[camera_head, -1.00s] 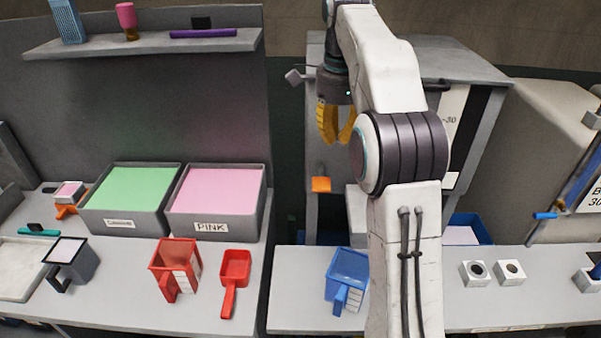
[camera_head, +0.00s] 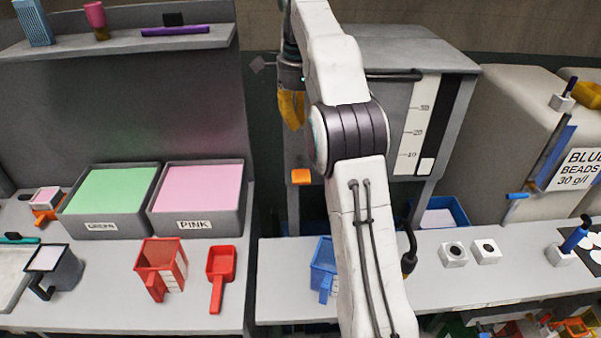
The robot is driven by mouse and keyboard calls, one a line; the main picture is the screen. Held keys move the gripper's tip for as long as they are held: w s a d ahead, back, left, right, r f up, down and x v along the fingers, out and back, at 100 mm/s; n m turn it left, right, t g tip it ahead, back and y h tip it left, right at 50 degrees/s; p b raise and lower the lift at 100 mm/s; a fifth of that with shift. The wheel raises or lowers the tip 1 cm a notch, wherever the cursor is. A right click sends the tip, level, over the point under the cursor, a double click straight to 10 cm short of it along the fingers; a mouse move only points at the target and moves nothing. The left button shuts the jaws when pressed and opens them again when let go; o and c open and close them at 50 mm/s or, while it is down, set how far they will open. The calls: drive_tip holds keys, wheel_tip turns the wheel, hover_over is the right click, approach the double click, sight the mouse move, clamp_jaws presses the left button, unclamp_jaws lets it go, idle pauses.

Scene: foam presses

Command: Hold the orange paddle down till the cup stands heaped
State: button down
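The orange paddle (camera_head: 301,176) sticks out from the front of a grey dispenser (camera_head: 390,52) and is in clear view. My gripper (camera_head: 291,108) has yellow fingers and hangs above the paddle, apart from it in the picture. The arm hides part of the fingers, so their opening cannot be told. A blue cup (camera_head: 322,268) with a handle stands on the bench below the paddle, its right side hidden by my arm. A red cup (camera_head: 161,265) stands on the left bench. Whether the blue cup holds anything cannot be told.
Green (camera_head: 110,190) and pink (camera_head: 197,188) bead trays and a red scoop (camera_head: 220,278) are on the left bench. A black-and-white level gauge (camera_head: 418,125) is on the dispenser. A blue bin (camera_head: 440,214) and two white blocks (camera_head: 454,254) stand right of my arm.

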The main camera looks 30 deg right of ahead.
sight(301, 178)
wheel_tip(301, 178, down, 14)
drive_tip(key=b, duration=0.5)
drive_tip(key=shift+r, duration=0.2)
drive_tip(key=shift+f+b, duration=0.9)
drive_tip(key=shift+f, duration=0.55)
idle(5.2)
